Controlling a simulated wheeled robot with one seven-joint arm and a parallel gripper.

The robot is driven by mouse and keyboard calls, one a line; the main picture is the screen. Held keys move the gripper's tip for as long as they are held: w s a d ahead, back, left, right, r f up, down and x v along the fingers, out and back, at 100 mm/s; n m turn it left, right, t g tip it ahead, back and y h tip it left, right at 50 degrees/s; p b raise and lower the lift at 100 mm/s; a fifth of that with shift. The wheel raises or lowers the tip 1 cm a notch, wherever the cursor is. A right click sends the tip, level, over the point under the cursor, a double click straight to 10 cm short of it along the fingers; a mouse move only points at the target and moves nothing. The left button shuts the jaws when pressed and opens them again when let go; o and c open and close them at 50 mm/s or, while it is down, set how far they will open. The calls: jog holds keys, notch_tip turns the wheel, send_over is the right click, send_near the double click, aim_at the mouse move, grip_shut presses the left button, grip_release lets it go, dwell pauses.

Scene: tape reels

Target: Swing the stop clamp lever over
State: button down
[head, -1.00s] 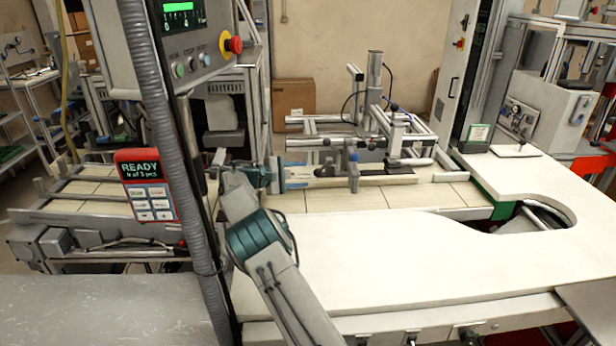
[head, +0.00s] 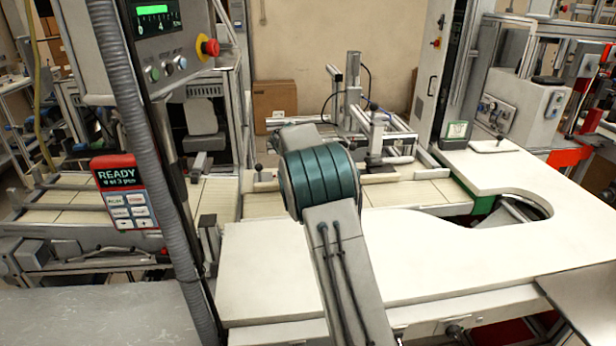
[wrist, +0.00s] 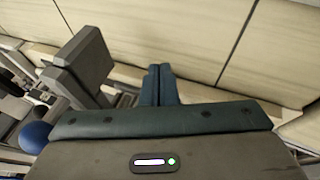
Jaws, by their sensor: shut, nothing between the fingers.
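In the wrist view my gripper (wrist: 160,84) is shut and empty, its two dark teal fingertips together over the pale slatted bed. A dark grey block (wrist: 84,66), which looks like part of the stop clamp, stands just left of the fingers; I cannot tell whether they touch. A blue ball knob (wrist: 35,137), probably on the clamp lever, lies at the lower left, apart from the fingertips. In the head view my arm hides the gripper and the stop clamp, so the lever's angle cannot be read.
The pale bed (head: 405,194) runs along a fence rail (head: 405,176). A metal post frame (head: 352,100) stands behind it. The white worktop (head: 440,262) in front is clear. A control box (head: 165,45) and a red READY panel (head: 125,192) are at left.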

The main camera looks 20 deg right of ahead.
jog(key=s+r+m+t+y, duration=0.3)
jog(key=r+m+t+y, duration=0.1)
jog(key=r+m, duration=0.45)
jog(key=shift+m, duration=0.25)
jog(key=p+x, duration=0.1)
jog(key=x, duration=0.9)
jog(key=shift+d, duration=0.15)
jog(key=shift+p, duration=0.35)
